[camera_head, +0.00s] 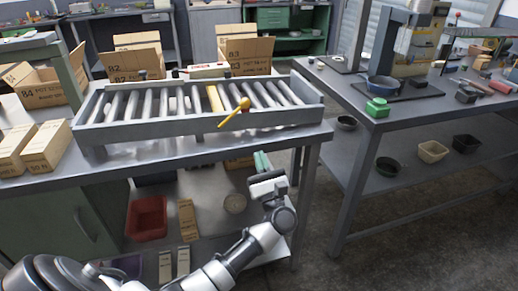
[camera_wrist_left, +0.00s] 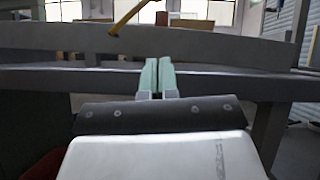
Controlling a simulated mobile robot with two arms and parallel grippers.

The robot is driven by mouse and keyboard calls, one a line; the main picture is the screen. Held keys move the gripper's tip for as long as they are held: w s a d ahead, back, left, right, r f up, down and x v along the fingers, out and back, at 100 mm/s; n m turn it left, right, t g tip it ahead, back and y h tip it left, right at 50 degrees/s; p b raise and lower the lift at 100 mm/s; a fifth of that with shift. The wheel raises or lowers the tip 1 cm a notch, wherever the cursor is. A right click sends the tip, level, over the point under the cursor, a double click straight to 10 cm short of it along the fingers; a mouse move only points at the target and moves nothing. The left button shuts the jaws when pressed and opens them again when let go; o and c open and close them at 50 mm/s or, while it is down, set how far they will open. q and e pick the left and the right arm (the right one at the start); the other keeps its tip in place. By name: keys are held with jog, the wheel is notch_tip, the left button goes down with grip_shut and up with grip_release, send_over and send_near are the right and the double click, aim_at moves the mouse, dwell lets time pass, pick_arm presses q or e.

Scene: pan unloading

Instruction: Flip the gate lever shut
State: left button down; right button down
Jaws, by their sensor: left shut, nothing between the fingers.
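The gate lever (camera_head: 235,112) is a yellow bar with a round knob, mounted at the front rail of the roller conveyor (camera_head: 140,131). It slants from the knob at upper right down to lower left, in front of the rail. In the left wrist view the lever (camera_wrist_left: 127,17) shows at the top, cut off by the frame edge. My left gripper (camera_head: 262,160) is below the lever, near the front edge of the table, apart from the lever. Its green fingers (camera_wrist_left: 157,75) are together with nothing between them. My right gripper is not in view.
Cardboard boxes (camera_head: 140,62) stand behind the conveyor, and more boxes (camera_head: 47,146) sit at its left end. A red bin (camera_head: 147,218) is on the lower shelf. A second bench (camera_head: 410,112) with tools stands at right, with floor between.

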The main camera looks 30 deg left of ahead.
pick_arm(q)
jog(key=p+x, duration=0.1)
jog(key=x, duration=0.2)
jog(key=r+p+x, duration=0.1)
jog(key=x, duration=0.2)
jog(key=p+x, duration=0.1)
jog(key=x, duration=0.2)
jog(key=shift+s+d+r, duration=0.15)
jog(key=shift+s+r, duration=0.05)
jog(key=shift+r, duration=0.3)
jog(key=shift+r+p, duration=0.4)
jog(key=shift+r, duration=0.3)
